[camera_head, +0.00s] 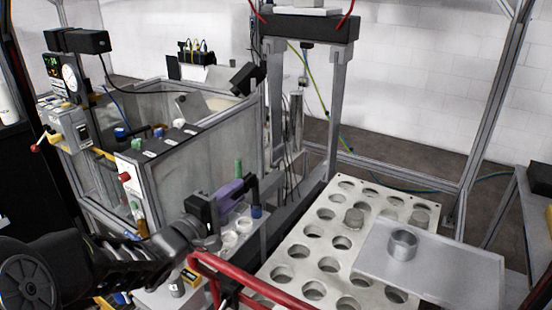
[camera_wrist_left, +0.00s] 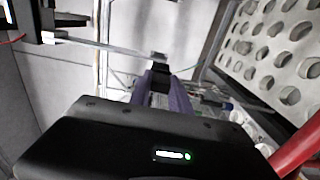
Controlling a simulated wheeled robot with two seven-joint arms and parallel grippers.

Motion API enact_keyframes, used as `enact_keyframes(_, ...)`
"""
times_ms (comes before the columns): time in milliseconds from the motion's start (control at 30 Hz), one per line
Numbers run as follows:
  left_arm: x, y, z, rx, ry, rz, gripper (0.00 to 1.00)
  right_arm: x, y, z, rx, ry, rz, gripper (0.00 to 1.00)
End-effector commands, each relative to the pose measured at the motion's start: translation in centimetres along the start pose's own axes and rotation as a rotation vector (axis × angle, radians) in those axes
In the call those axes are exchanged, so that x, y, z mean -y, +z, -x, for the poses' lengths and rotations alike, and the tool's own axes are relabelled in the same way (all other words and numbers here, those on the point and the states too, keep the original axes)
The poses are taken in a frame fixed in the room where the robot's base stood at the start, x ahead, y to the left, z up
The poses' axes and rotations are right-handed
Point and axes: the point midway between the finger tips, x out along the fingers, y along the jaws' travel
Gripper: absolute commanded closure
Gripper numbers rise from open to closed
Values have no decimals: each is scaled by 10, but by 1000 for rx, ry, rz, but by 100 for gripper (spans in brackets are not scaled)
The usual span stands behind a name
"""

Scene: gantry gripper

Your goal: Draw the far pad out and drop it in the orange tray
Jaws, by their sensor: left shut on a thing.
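My left gripper (camera_head: 250,186), with purple fingers and black tips, reaches in from the left between the walled enclosure and the perforated plate. In the left wrist view the purple fingers (camera_wrist_left: 158,78) are close together, shut on a small dark piece (camera_wrist_left: 158,57) at their tips. It is too small to tell whether this is the far pad. A thin grey bar (camera_wrist_left: 100,45) ends right by it. The gantry (camera_head: 310,28) stands behind, with a metal cylinder (camera_head: 296,118) hanging below it. I cannot make out an orange tray. My right gripper is not in view.
A perforated metal plate (camera_head: 310,240) lies on the right, with a flat grey tray (camera_head: 465,275) over its near part. A red rail (camera_head: 250,287) crosses the front. White cups (camera_head: 230,240) stand close below my left gripper. The enclosure wall (camera_head: 215,150) borders it on the left.

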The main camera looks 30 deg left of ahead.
Motion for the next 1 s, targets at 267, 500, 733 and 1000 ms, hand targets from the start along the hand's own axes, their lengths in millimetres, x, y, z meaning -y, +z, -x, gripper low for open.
enact_keyframes(267,2,3,-4,7,0,0,100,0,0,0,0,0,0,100)
enact_keyframes(500,23,44,-50,68,-4,5,100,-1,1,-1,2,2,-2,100)
enact_keyframes(733,78,135,-116,109,-9,12,100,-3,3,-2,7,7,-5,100)
enact_keyframes(1000,139,216,-144,46,-5,7,100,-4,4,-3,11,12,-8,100)
